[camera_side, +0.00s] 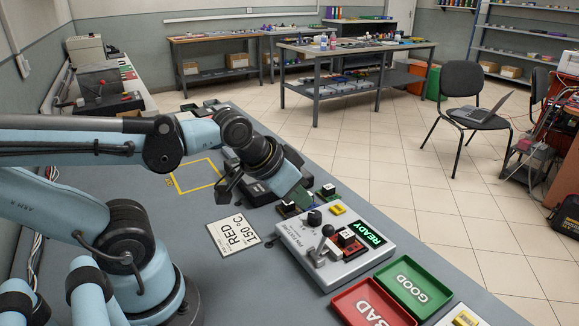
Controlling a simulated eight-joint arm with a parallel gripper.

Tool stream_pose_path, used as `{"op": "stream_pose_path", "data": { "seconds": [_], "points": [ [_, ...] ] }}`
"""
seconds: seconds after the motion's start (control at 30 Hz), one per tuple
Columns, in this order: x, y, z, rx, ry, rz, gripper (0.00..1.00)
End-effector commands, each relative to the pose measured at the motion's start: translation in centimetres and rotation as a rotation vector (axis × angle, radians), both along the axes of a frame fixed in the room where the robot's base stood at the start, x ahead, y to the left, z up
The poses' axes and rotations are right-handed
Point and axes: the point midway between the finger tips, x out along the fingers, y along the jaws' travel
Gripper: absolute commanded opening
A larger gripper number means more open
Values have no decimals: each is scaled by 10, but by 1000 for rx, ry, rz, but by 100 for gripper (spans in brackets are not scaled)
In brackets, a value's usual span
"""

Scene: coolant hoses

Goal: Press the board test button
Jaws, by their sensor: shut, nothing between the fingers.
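A white test fixture (335,262) with a lit green READY display (361,233) stands on the grey bench. Its top carries a black knob (314,217), a lever with a dark round head (328,231) and a small red board with dark parts (348,243). I cannot tell which part is the board test button. My gripper (296,192) is shut and empty, behind and left of the fixture, close to small green boards (328,190). Its fingertips are hard to make out against the dark parts there, and I cannot tell whether they touch anything.
A green GOOD tray (440,294) and a red BAD tray (388,317) lie right of the fixture. Yellow tape (196,175) outlines a clear patch on the bench (245,285).

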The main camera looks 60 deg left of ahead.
Motion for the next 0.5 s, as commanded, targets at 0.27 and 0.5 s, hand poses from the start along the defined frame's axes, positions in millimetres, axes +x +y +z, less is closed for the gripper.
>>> {"op": "stream_pose_path", "data": {
  "seconds": [0.27, 0.5],
  "points": [
    [0, 0, 0, 0, 0, 0, 0],
    [9, 2, 3, 28, -12, -32, 0]
  ]
}}
